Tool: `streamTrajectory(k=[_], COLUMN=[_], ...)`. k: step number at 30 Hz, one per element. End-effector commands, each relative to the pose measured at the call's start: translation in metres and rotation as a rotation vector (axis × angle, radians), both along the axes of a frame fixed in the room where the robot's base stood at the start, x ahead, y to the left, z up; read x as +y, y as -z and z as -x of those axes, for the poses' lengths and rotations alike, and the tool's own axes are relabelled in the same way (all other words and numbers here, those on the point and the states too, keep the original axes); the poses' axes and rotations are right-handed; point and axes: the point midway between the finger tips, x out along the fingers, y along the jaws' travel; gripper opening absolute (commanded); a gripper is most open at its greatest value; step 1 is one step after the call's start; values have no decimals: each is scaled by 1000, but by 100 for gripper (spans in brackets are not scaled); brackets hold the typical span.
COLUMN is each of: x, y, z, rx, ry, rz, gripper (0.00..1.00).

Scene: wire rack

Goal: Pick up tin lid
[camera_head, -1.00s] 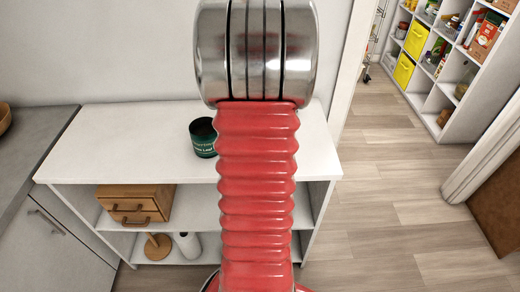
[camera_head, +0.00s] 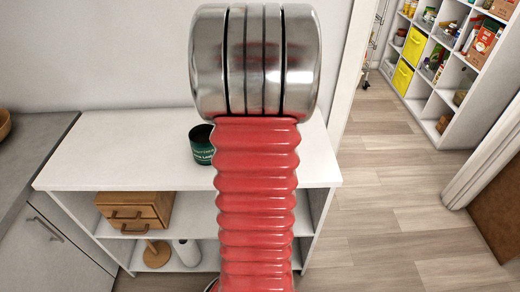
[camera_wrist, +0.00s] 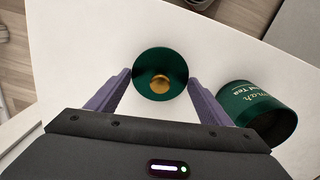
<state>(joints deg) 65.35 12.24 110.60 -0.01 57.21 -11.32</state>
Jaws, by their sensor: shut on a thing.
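The tin lid (camera_wrist: 150,63) is a round dark green disc with a gold knob (camera_wrist: 160,83), seen from above in the wrist view. My gripper (camera_wrist: 159,78) has its two purple fingers on the left and right of the lid and is shut on it. The open green tin (camera_wrist: 256,114) with gold lettering is apart from the lid, to its right. The tin also shows on the white shelf top in the head view (camera_head: 201,146). In the head view my arm hides the lid and the gripper.
The white shelf unit (camera_head: 120,145) has a wooden drawer box (camera_head: 135,211) and a paper roll (camera_head: 188,252) below. A grey counter (camera_head: 28,155) stands at the left. Open wooden floor (camera_head: 390,190) lies to the right. The shelf top is mostly bare.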

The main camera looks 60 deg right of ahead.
Motion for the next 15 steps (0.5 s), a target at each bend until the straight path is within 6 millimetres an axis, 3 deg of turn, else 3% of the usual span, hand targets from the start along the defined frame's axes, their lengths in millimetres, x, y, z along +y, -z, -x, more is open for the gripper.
streamTrajectory(k=[9, 15], x=[-1, 0], y=[-56, -71], z=[-1, 0], rx=[-2, -1], ry=[0, 0], rz=[4, 2], gripper=[52, 52])
